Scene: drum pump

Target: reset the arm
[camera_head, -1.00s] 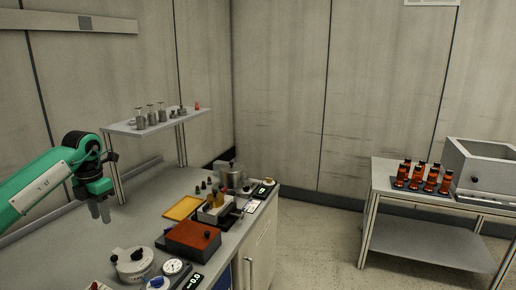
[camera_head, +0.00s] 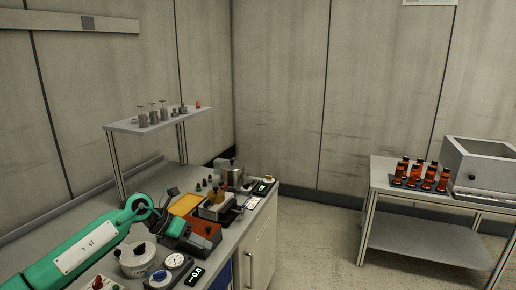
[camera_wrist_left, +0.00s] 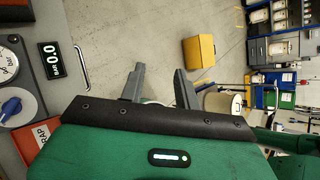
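My left arm reaches in from the lower left over the bench. In the head view my left gripper (camera_head: 182,232) hangs in front of the red-brown box (camera_head: 205,239), partly hiding it; its fingertips are hard to make out there. In the left wrist view the two grey fingers of my left gripper (camera_wrist_left: 160,88) stand apart with nothing between them. My right gripper does not show.
The bench holds a round white device (camera_head: 136,262), a dial gauge (camera_head: 175,262), a digital display (camera_head: 195,276), a yellow tray (camera_head: 185,205) and a metal pot (camera_head: 234,176). A raised shelf (camera_head: 150,124) stands behind. A side table (camera_head: 385,185) bears orange-dark bottles (camera_head: 428,178).

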